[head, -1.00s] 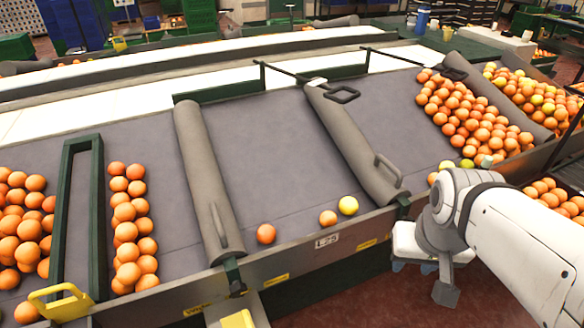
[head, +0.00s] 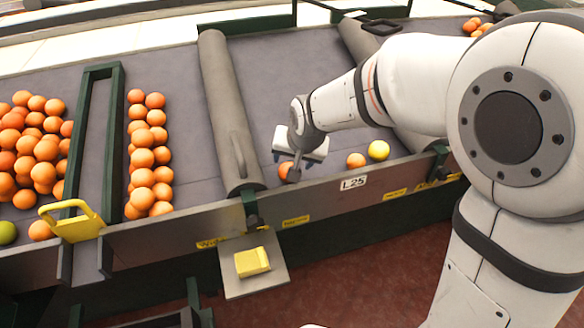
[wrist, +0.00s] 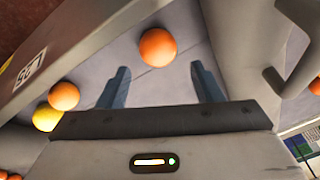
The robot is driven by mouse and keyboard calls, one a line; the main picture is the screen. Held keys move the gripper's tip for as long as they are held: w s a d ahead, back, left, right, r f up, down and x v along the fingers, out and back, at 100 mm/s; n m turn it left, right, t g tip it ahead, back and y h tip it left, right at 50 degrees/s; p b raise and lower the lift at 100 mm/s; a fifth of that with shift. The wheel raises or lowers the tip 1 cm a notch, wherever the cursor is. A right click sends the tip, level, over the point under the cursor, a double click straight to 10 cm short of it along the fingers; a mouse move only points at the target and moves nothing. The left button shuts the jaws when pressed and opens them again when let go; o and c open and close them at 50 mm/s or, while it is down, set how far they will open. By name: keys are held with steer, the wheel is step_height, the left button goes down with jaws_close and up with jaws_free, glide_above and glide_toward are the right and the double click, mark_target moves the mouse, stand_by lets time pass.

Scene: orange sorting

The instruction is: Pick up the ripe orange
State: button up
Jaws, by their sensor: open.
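In the wrist view, a ripe orange (wrist: 157,47) lies on the grey sorting bed just beyond the fingertips and roughly midway between them. My gripper (wrist: 160,68) is open and empty, its two blue-grey fingers apart. In the head view my gripper (head: 290,160) is low over the bed near its front rail, and partly hides that orange (head: 286,171). To its right in the head view are a second orange (head: 356,160) and a yellow fruit (head: 379,150); both also show at the left of the wrist view, the orange (wrist: 63,95) above the yellow one (wrist: 46,117).
A grey padded divider (head: 226,110) with a handle stands left of my gripper. The front rail (head: 330,190) carries the L25 label. Several oranges (head: 150,155) fill lanes farther left, beside a green frame (head: 117,120). The bed behind my gripper is clear.

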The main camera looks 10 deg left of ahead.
steer(key=x, duration=0.7)
steer(key=shift+d+f, duration=0.1)
steer(key=shift+f, duration=0.25)
steer(key=shift+c, duration=0.6)
steer(key=c, duration=0.7)
steer(key=shift+r, duration=0.1)
